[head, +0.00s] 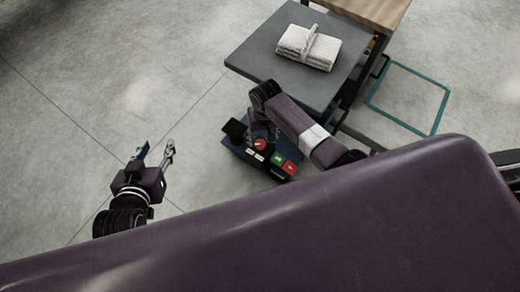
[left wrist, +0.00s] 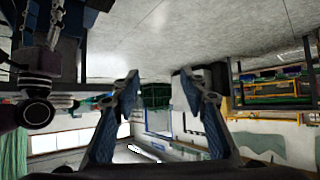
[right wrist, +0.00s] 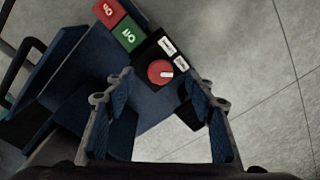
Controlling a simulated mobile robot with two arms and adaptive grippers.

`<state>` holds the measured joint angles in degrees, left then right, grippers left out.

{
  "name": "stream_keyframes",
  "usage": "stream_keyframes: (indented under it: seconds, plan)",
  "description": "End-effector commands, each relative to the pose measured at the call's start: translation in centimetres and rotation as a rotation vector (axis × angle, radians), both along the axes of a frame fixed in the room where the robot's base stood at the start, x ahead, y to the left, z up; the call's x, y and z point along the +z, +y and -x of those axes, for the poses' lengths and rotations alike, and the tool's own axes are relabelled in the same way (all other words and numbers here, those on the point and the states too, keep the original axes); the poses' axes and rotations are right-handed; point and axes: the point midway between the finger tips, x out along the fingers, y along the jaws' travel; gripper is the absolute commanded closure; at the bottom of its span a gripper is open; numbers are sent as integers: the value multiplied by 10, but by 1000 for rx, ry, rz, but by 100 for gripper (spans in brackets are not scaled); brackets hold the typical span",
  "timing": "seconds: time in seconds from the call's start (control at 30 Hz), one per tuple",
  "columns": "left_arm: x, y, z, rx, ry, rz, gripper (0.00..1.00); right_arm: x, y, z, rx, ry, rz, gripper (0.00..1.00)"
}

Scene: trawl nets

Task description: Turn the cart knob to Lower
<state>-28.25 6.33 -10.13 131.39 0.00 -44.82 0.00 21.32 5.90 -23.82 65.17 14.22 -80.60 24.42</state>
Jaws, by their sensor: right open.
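The cart knob (right wrist: 161,72) is a round red dial with a white pointer mark on a black plate, at the upper middle of the right wrist view. Two small white labels (right wrist: 173,53) sit beside it, too small to read. In the head view the knob (head: 260,145) shows beside my right arm. My right gripper (right wrist: 162,82) is open, its fingers on either side of the knob's line and apart from it in the picture; whether they touch it I cannot tell. My left gripper (head: 155,152) is open and empty over bare floor.
A green button (right wrist: 126,34) and a red button (right wrist: 108,12) sit on the blue panel near the knob. A teal square (head: 408,98) marks the floor. The left floor is clear.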

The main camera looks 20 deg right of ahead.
Motion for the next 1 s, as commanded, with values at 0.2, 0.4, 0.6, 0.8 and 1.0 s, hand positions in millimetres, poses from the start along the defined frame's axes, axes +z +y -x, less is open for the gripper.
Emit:
stream_keyframes:
  seconds: [0.2,0.4,0.6,0.8,1.0]
  plan:
    - [34,0,3,0,-79,16,60,13,2,-17,-22,30,19,50]
    - [52,-3,-2,-4,-141,30,60,12,2,-18,-26,38,23,50]
    - [83,-11,-18,-14,-294,68,60,-3,2,-17,-26,38,23,50]
    - [123,-19,-29,-25,-475,114,60,-18,2,-17,-25,37,23,50]
    - [164,-25,-30,-36,-655,160,60,-33,2,-17,-25,37,23,50]
